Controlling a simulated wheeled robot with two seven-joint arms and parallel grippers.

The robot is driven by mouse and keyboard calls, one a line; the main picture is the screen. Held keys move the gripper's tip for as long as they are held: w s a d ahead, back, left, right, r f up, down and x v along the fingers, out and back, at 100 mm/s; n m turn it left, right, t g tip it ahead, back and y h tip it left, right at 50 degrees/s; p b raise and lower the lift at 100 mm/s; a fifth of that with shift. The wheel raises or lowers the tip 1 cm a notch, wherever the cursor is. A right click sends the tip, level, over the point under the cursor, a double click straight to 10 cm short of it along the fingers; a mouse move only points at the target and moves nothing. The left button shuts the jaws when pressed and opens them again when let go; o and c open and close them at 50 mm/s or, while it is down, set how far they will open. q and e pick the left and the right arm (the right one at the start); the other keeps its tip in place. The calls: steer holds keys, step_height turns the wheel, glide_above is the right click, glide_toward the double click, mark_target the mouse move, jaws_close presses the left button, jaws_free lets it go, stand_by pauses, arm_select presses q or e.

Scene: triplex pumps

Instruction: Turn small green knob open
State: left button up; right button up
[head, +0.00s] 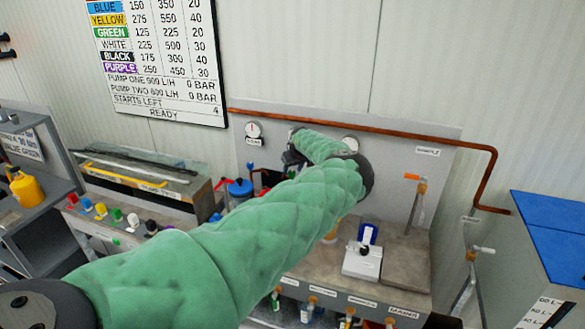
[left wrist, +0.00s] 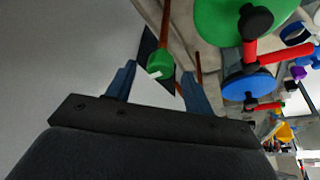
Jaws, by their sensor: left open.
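A small green knob (left wrist: 160,66) with a white pointer shows in the left wrist view. It appears between the two blue fingers of my left gripper (left wrist: 158,76), which is open. I cannot tell whether the fingers touch it. In the head view my left gripper (head: 288,162) is a dark shape near the back panel, partly covered by my green-sleeved arm. I cannot make out the small knob in the head view. My right gripper is not in view.
Beside the knob are a large green disc (left wrist: 232,14) and a blue disc (left wrist: 248,85) with red parts. The blue one also shows in the head view (head: 240,188). A copper pipe (head: 400,134) runs along the back panel (head: 400,165). Coloured knobs line the left bench.

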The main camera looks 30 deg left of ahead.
arm_select(q)
steer(key=shift+w+a+f, duration=0.1)
steer(key=shift+a+f, duration=0.05)
steer(key=shift+f, duration=0.4)
steer(key=shift+c, duration=0.4)
